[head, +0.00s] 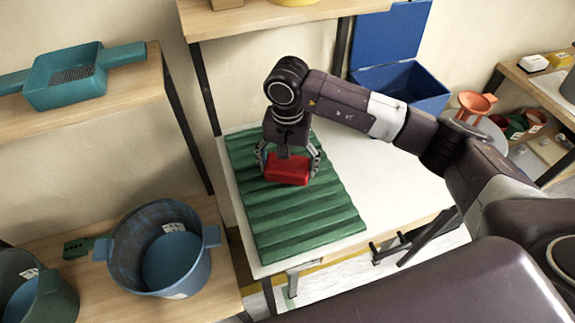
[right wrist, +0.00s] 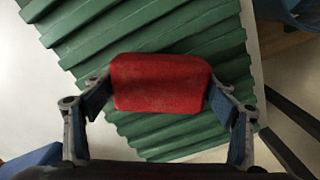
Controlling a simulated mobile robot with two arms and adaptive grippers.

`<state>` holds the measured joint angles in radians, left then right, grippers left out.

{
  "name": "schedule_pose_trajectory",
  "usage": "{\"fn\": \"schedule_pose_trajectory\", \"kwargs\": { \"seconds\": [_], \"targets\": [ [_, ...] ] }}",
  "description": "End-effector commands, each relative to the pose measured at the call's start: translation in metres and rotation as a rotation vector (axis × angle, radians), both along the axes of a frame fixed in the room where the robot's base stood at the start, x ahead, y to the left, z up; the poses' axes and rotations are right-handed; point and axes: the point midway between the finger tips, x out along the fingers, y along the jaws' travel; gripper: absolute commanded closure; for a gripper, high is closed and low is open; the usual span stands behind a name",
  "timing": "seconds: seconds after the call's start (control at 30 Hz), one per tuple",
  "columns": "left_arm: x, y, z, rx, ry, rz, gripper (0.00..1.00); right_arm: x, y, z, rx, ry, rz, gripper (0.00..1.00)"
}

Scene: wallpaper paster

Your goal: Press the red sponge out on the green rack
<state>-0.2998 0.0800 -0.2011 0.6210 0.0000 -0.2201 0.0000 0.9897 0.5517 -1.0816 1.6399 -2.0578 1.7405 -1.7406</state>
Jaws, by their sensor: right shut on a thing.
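The red sponge (head: 287,170) is a block with rounded edges. It is over the upper part of the green rack (head: 305,222), a ridged sheet lying on the white table. My right gripper (head: 288,168) points down and is shut on the sponge, one finger at each end. In the right wrist view the sponge (right wrist: 160,83) sits between the fingertips, with the ridges of the rack (right wrist: 185,40) behind it. Whether the sponge touches the ridges or is just above them I cannot tell. My left gripper is not in view.
The white table (head: 375,175) is bare to the right of the rack. A blue lidded box (head: 405,85) stands behind it. On the left are a blue tub (head: 125,250) on a low shelf and a teal strainer (head: 68,92) on a higher one. An orange funnel (head: 475,103) is at the right.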

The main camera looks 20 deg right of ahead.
Motion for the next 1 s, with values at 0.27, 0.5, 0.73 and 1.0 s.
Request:
{"fn": "schedule_pose_trajectory", "kwargs": {
  "seconds": [0.27,0.5,0.73,1.0],
  "targets": [
    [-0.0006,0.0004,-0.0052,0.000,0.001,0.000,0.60,0.0001,-0.0001,-0.0045,0.000,-0.001,0.000,0.46],
    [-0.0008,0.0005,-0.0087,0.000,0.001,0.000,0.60,0.0002,-0.0001,-0.0077,0.000,-0.001,0.000,0.46],
    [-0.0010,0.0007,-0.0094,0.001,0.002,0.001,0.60,-0.0001,-0.0001,-0.0089,0.000,0.000,0.000,0.46],
    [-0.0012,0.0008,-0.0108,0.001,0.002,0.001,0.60,-0.0006,0.0000,-0.0103,0.000,0.001,0.000,0.46]
  ]
}}
